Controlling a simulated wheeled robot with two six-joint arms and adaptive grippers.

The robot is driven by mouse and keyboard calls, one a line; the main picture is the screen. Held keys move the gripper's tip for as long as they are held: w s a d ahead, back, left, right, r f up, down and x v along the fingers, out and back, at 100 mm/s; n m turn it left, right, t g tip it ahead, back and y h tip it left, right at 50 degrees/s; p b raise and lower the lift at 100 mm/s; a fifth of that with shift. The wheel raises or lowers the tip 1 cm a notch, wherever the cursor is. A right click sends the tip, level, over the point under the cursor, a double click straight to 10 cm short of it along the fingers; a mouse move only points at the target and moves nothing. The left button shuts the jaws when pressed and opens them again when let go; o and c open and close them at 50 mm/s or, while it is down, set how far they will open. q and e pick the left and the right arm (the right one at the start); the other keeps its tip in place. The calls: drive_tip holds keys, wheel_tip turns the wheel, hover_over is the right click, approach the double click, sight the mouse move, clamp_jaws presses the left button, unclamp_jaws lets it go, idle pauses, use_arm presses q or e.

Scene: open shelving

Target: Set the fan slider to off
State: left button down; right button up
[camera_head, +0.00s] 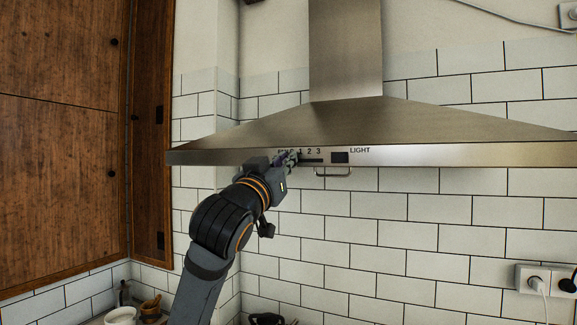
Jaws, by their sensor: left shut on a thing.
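The steel range hood (440,154) spans the upper middle of the head view. Its front strip carries the fan slider's dark slot (314,161), with the marks 1, 2 and 3 above it. My left gripper (292,158) reaches up from below to the left end of this slot, left of the mark 1. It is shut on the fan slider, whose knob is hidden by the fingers. The lettering left of 1 is partly covered by the gripper. My right gripper is not in view.
A dark light switch (340,158) labelled LIGHT sits right of the slot, with a small handle (334,173) below. A wooden cabinet (60,140) stands at the left. Small pots (150,307) are at the bottom left.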

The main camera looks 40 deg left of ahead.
use_arm(q)
drive_tip(key=c, duration=1.7)
unclamp_jaws()
drive_tip(key=shift+a, duration=0.25)
wheel_tip(320, 180, up, 10)
